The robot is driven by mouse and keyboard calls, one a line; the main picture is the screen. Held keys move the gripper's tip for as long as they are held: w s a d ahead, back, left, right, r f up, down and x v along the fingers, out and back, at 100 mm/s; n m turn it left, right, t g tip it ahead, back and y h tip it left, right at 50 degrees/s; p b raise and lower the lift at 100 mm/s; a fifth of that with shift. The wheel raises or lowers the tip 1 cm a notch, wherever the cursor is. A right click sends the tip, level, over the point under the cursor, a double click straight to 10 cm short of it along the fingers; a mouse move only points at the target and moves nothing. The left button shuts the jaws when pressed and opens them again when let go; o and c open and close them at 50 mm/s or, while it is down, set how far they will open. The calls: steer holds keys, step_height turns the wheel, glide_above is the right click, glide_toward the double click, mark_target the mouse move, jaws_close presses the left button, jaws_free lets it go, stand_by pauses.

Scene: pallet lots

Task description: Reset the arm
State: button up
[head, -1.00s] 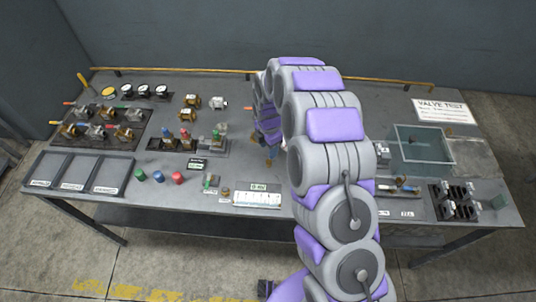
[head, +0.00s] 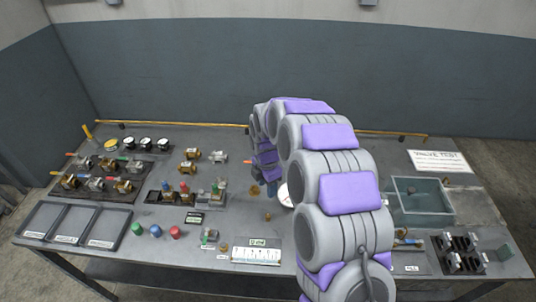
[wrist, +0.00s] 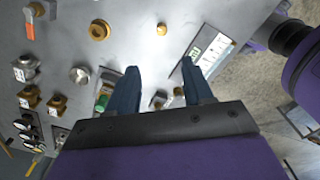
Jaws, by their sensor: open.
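My arm is grey and purple and arches over the middle of a grey workbench (head: 225,235) in the head view. My gripper (wrist: 160,82) shows in the wrist view with two dark blue fingers spread apart. Nothing is between the fingertips that I can see held; the bench top and small parts lie beyond them. In the head view the arm hides most of the gripper and part of the bench behind it.
Valves stand on a dark board (head: 97,180). A clear-walled bin (head: 420,200) and a black rack (head: 458,254) are at the right. A white ruled card (head: 256,254) lies near the front edge. A brass rail runs along the back.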

steer(key=s+d+r+m+b, duration=0.1)
steer(key=s+d+r+m, duration=0.45)
steer(key=s, duration=0.35)
steer(key=s+d+r+m+b, duration=0.1)
steer(key=s+d+r+m, duration=0.3)
steer(key=s+r+m, duration=0.3)
steer(key=s+d+m+g+b, duration=0.1)
steer(key=s+d+m, duration=0.2)
steer(key=s, duration=0.9)
steer(key=s+d+m+b, duration=0.1)
steer(key=s+d+m, duration=0.3)
steer(key=s+m, duration=0.5)
steer(key=s, duration=0.3)
steer(key=shift+g, duration=0.4)
steer(key=shift+m, duration=0.25)
